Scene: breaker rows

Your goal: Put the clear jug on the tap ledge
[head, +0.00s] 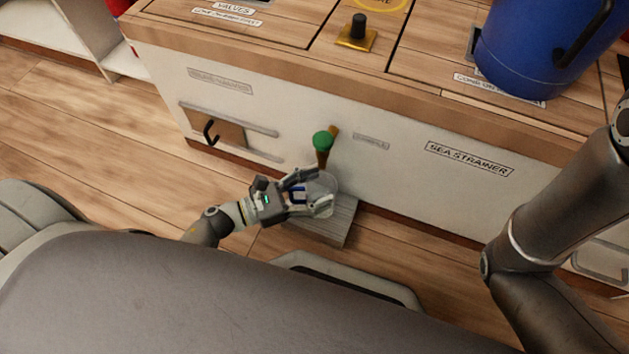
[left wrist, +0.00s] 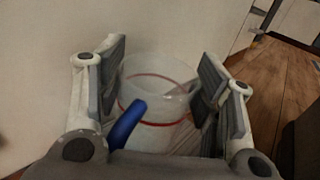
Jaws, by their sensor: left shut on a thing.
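The clear jug (head: 328,186) is see-through, with red bands and a blue handle that shows in the left wrist view (left wrist: 127,122). My left gripper (head: 317,188) is shut on the jug, with one finger on each side of its body (left wrist: 160,95). The jug looks upright, in front of the white cabinet and over the grey slatted tap ledge (head: 336,232). I cannot tell whether its base touches the ledge. The tap with a green knob (head: 322,141) is on the cabinet front just above the jug. My right gripper is out of view.
The cabinet front carries a SEA STRAINER label (head: 469,159) and a panel with a black hook (head: 210,132). A blue bucket (head: 535,45) and a black knob on a yellow base (head: 358,30) are on top. Wooden floor (head: 90,125) is clear at left.

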